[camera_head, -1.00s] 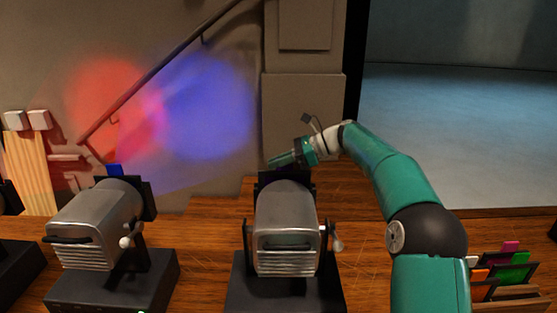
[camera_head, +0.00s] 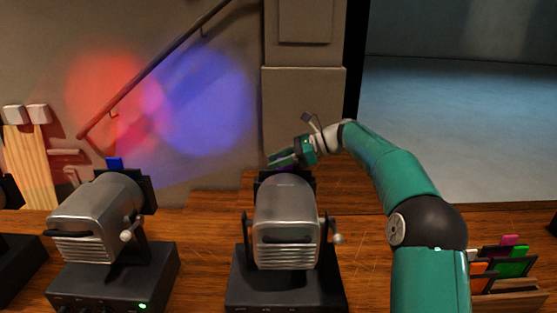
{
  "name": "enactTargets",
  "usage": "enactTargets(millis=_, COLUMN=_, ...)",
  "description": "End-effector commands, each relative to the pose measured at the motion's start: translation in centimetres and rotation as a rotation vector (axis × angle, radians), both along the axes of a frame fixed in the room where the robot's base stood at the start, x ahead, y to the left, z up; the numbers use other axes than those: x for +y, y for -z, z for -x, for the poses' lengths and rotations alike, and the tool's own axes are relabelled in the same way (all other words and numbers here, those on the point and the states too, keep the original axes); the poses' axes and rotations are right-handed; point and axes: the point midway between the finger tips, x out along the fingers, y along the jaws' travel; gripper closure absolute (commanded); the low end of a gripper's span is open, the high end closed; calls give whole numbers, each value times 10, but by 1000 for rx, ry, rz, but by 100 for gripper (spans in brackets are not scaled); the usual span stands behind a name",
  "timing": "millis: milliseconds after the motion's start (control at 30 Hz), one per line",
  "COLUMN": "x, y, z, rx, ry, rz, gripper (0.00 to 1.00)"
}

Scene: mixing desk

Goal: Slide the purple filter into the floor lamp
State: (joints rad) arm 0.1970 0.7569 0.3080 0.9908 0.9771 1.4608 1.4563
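A grey metal lamp (camera_head: 285,215) stands upright in the middle on a black base, its vented back towards me. I cannot tell whether it is the floor lamp, as no label is readable. My gripper (camera_head: 281,160) is just above and behind the top of its dark front frame, pointing left. A faint purple patch shows below the fingers at the frame, too small to identify as the purple filter. Whether the fingers hold anything is unclear.
A second lamp (camera_head: 97,218) on the left has a blue filter (camera_head: 114,163) sticking up from its front. A rack (camera_head: 507,297) at the lower right holds orange, pink and green filters. Red and blue light spots fall on the wall.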

Motion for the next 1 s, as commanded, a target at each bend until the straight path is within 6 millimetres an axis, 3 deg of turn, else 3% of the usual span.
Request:
enactTargets(millis=267, x=-9, y=-4, z=-1, rx=-2, ry=2, rz=0, gripper=66)
enactTargets(millis=800, x=-110, y=-45, z=-1, rx=-2, ry=2, rz=-1, gripper=66)
enactTargets(millis=1000, x=-126, y=-52, z=-1, rx=-1, ry=0, rz=0, gripper=66)
